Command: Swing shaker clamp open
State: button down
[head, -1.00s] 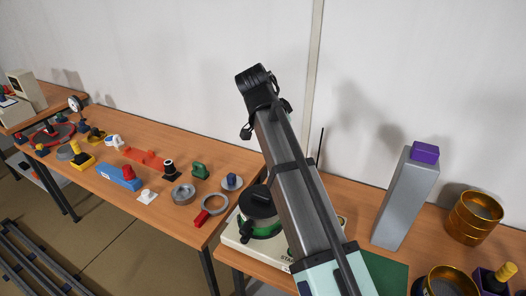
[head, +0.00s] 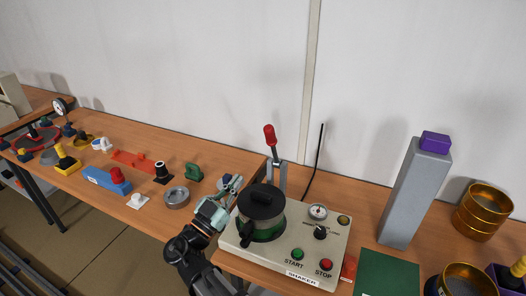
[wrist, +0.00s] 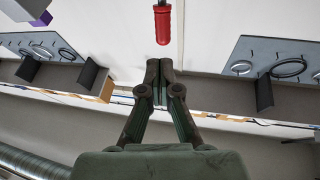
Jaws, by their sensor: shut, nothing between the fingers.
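The shaker (head: 290,247) is a cream box with START and STOP buttons. A black-lidded pot with a green band (head: 262,215) sits on it. The shaker clamp (head: 276,172) stands behind the pot, with its red handle (head: 270,135) pointing up. The handle also shows at the top of the wrist view (wrist: 162,24), beyond my fingertips. My gripper (head: 236,182) is left of the pot, lower than the red handle and apart from it in the picture. In the wrist view my gripper (wrist: 160,64) is shut and empty. The clamp's lower part is hidden behind the pot.
A thin black rod (head: 315,160) rises behind the shaker. A grey tower with a purple cap (head: 405,195) and a brass sieve (head: 483,212) stand to the right. A green mat (head: 390,274) lies beside the shaker. Several small fixtures fill the left bench.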

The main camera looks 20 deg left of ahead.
jog(key=p, duration=0.6)
send_near(267, 139)
jog(key=x, duration=0.6)
jog(key=shift+r, duration=0.2)
jog(key=shift+w+d+r+p, duration=0.1)
jog(key=shift+w+d+p, duration=0.15)
jog(key=shift+w, duration=0.3)
